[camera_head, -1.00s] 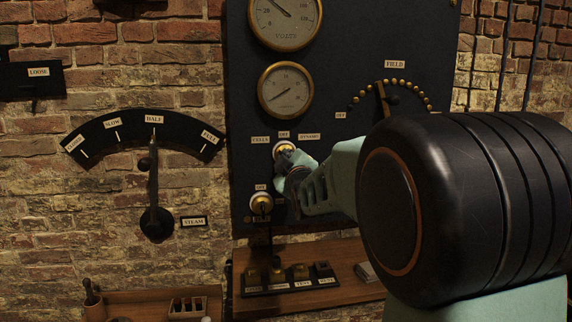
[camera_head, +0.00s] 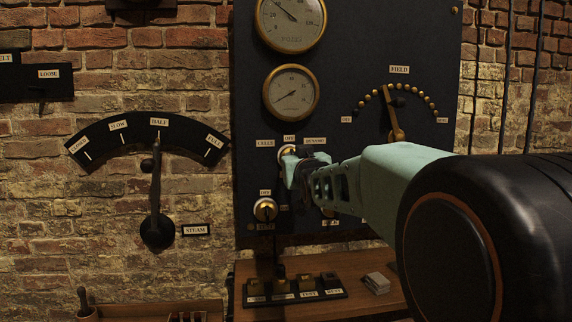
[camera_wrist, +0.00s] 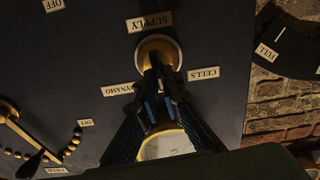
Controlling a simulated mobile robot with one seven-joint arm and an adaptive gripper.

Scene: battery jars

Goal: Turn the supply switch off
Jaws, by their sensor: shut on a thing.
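The supply switch (camera_head: 286,151) is a round brass knob with a pale rim on the dark panel. Its labels read cells at left, off on top and dynamo at right. In the wrist view, which is upside down, the switch (camera_wrist: 158,44) sits beside its supply label (camera_wrist: 149,22). My gripper (camera_wrist: 160,72) is shut on the switch's handle, its dark fingers pinching over the knob. In the head view my gripper (camera_head: 293,168) covers the lower part of the switch. The fingers hide the handle, so I cannot tell which label it points to.
A second brass knob (camera_head: 265,209) sits below left. A brass-rimmed gauge (camera_head: 291,93) is above, and the field lever (camera_head: 391,112) is to the right. A wooden shelf (camera_head: 378,306) with small keys juts out below. The steam lever (camera_head: 155,195) is on the brick wall.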

